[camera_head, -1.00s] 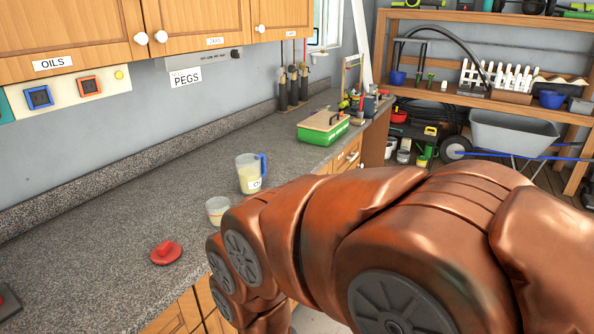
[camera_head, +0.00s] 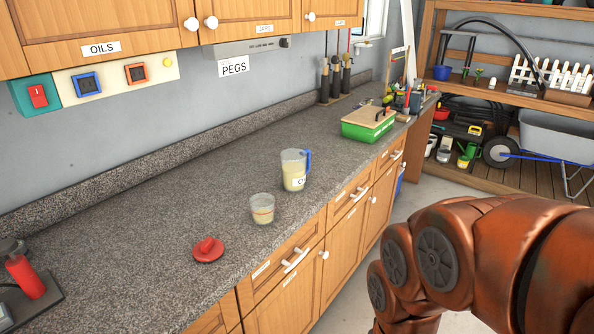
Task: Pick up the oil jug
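The oil jug (camera_head: 294,170) is a clear jug with a blue handle on its right side, pale yellowish contents and a partly readable white label. It stands upright on the speckled grey counter (camera_head: 150,230). A small clear cup (camera_head: 262,209) with similar pale contents stands just in front of it, to its left, apart from it. My copper-coloured arm fills the lower right, clear of the counter top. My gripper is outside the picture.
A red lid-like object (camera_head: 208,249) lies left of the cup. A green box with a wooden top (camera_head: 368,123) stands farther back. A red-handled device (camera_head: 27,278) sits at the front left. Wooden cabinets (camera_head: 100,30) overhang the counter. A wheelbarrow (camera_head: 560,138) stands at the back right.

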